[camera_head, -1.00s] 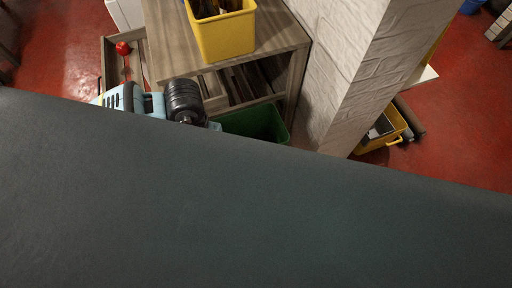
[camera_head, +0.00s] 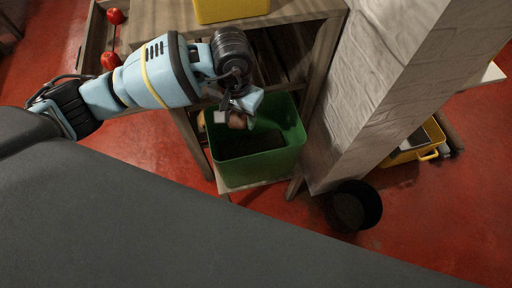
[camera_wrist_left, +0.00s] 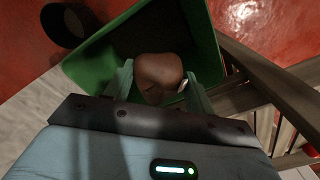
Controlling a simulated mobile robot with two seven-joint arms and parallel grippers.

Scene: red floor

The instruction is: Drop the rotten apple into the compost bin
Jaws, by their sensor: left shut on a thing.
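My left gripper (camera_head: 238,112) is shut on a brownish apple (camera_head: 236,121), above the left rear part of the green bin (camera_head: 262,166). In the left wrist view the apple (camera_wrist_left: 159,73) sits between the two fingers (camera_wrist_left: 157,85), with the green bin (camera_wrist_left: 202,40) behind it. The bin is open at the top and its inside is dark. My right gripper is not in view.
A wooden table (camera_head: 160,18) carries a yellow bin (camera_head: 230,8). A black bucket (camera_head: 354,206) and a white brick pillar (camera_head: 365,90) stand right of the green bin.

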